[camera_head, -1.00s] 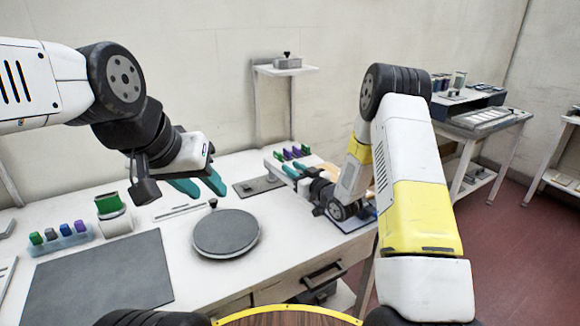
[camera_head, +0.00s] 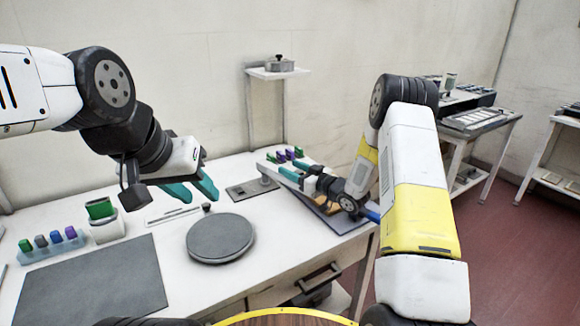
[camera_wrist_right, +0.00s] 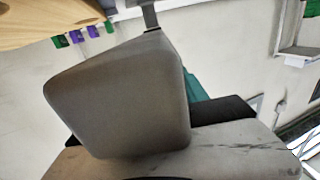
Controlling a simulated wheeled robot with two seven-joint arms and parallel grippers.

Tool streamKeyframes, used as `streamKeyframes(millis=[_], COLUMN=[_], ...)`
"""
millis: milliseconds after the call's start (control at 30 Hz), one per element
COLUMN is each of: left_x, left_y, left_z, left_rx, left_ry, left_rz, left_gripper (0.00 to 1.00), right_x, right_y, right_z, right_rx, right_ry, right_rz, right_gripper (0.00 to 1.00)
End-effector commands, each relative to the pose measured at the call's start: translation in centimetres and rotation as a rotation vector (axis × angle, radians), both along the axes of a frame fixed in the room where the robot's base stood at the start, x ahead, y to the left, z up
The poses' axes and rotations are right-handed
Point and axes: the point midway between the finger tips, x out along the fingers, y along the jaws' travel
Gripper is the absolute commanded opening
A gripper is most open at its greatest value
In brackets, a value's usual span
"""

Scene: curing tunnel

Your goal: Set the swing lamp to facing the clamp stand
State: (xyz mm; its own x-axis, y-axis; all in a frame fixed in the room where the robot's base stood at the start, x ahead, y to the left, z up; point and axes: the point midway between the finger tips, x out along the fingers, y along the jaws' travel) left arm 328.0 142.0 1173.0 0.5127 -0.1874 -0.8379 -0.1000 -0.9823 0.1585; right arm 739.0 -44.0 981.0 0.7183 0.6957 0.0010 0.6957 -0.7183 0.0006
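In the right wrist view a large grey, rounded box-like body (camera_wrist_right: 125,95), which looks like the swing lamp's head, fills the middle. A thin arm joins it at the top. One teal finger shows partly behind it. In the head view my right gripper (camera_head: 296,172) is low over the back of the table, beside a grey base plate with a short post (camera_head: 252,188). Its fingers look apart, but I cannot tell whether they grip the lamp. I cannot pick out the clamp stand with certainty. My left gripper (camera_head: 193,190) is open and empty above the table.
A round grey disc (camera_head: 220,237), a dark mat (camera_head: 92,283) and a rack of coloured pieces (camera_head: 52,245) occupy the left and front. Green and purple pieces (camera_head: 286,155) stand at the back. A wall shelf (camera_head: 277,73) rises behind. A side table (camera_head: 482,124) stands right.

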Motion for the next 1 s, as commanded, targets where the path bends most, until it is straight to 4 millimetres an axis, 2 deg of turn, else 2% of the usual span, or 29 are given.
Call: streamKeyframes(millis=[233, 633, 1000], left_x=[0.0, 0.0, 0.0], left_y=[0.0, 0.0, 0.0], left_z=[0.0, 0.0, 0.0], left_rx=[0.0, 0.0, 0.0], left_ry=[0.0, 0.0, 0.0], left_rz=[0.0, 0.0, 0.0], left_gripper=[0.36, 0.36, 0.36], right_x=[-0.6, -5.0, -5.6], right_y=[-0.8, -5.0, -5.4], right_z=[0.0, 0.0, 0.0], right_rx=[0.0, -0.001, 0.0], right_ry=[0.001, 0.001, 0.0], right_rz=[-0.002, -0.002, 0.0], right_gripper=[0.51, 0.51, 0.49])
